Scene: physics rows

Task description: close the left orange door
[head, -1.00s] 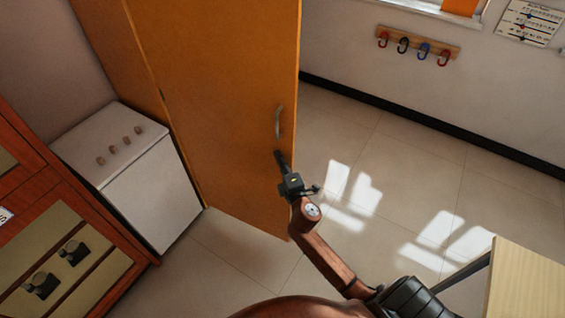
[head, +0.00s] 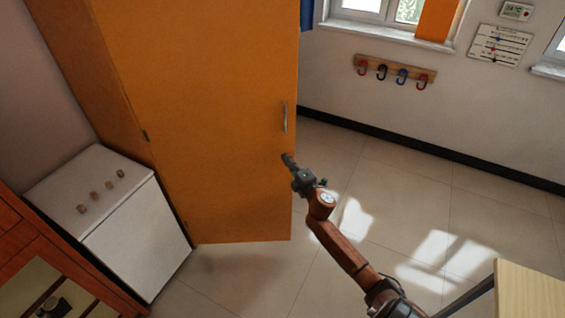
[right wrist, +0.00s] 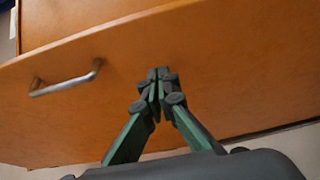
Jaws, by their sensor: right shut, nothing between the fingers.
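The orange door (head: 215,130) is a tall flat panel with a hinge on its left side and a metal handle (head: 285,117) near its right edge. The handle also shows in the right wrist view (right wrist: 66,80). My right gripper (head: 288,159) is shut and empty, just below the handle and in front of the door's right edge. In the right wrist view its fingertips (right wrist: 157,76) are together against or very near the orange face, to the right of the handle. I cannot tell whether they touch. My left gripper is out of view.
A white appliance with knobs (head: 130,220) stands left of the door, beside a red-brown cabinet (head: 25,245). A hook rail (head: 395,72) hangs on the back wall. A pale wooden tabletop (head: 530,290) is at lower right. Tiled floor (head: 390,200) lies open right of the door.

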